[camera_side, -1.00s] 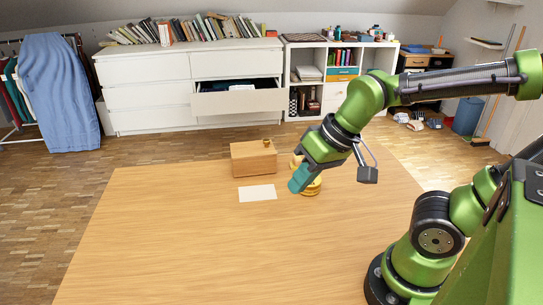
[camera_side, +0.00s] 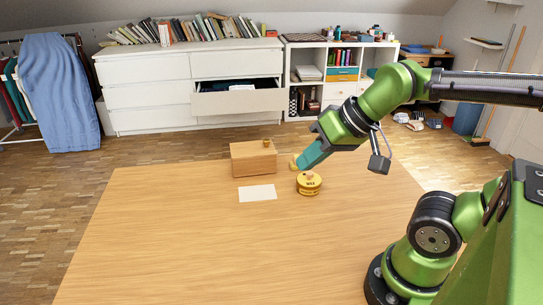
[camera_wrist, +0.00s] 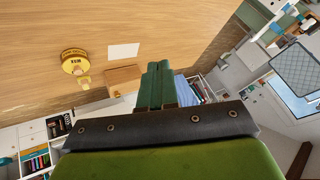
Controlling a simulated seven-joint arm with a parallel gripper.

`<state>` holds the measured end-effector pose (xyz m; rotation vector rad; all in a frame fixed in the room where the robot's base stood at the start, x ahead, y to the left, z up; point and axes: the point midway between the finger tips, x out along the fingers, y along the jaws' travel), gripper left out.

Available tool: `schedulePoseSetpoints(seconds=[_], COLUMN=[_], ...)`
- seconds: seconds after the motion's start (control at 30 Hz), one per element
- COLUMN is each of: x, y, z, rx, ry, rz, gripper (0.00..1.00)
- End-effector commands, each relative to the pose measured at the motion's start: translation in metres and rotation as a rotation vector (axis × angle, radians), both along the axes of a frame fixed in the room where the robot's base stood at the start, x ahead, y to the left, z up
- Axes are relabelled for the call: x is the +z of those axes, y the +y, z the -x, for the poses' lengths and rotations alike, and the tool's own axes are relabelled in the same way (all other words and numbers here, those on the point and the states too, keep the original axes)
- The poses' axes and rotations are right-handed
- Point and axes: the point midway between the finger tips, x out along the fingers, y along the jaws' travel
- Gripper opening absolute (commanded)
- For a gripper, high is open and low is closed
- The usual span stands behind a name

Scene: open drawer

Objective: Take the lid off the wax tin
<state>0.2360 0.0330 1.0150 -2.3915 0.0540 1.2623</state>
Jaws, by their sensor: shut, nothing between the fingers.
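The wax tin (camera_side: 309,186) is a round yellow tin with dark lettering, upright on the table, with a small brownish knob on its top. The tin (camera_wrist: 74,62) also shows in the wrist view. A smaller yellow piece (camera_side: 294,163) is on the table just behind it, partly hidden by my fingers in the side view. I cannot tell what it is. My gripper (camera_side: 299,165) is shut and empty, with teal fingers above and behind the tin, apart from it. In the wrist view, the shut fingers (camera_wrist: 158,64) point away from the tin.
A wooden box (camera_side: 254,159) with a small knob-like piece on top stands left of the tin. A white card (camera_side: 257,193) lies in front of the box. The front and left of the table (camera_side: 180,240) are clear. A dresser drawer (camera_side: 240,101) stands open behind.

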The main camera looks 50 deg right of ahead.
Motion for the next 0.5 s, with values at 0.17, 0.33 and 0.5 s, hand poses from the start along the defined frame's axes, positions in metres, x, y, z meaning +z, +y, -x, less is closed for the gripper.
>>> schedulePoseSetpoints(seconds=[0.17,0.33,0.5], x=[-0.0001,-0.0001,-0.0001], y=[0.0000,0.0001,0.0001], z=[-0.0001,0.0000,0.0000], rx=[0.000,0.000,0.000], ry=[0.000,0.001,0.001], rz=[0.000,0.000,0.000], gripper=[0.00,0.21,0.47])
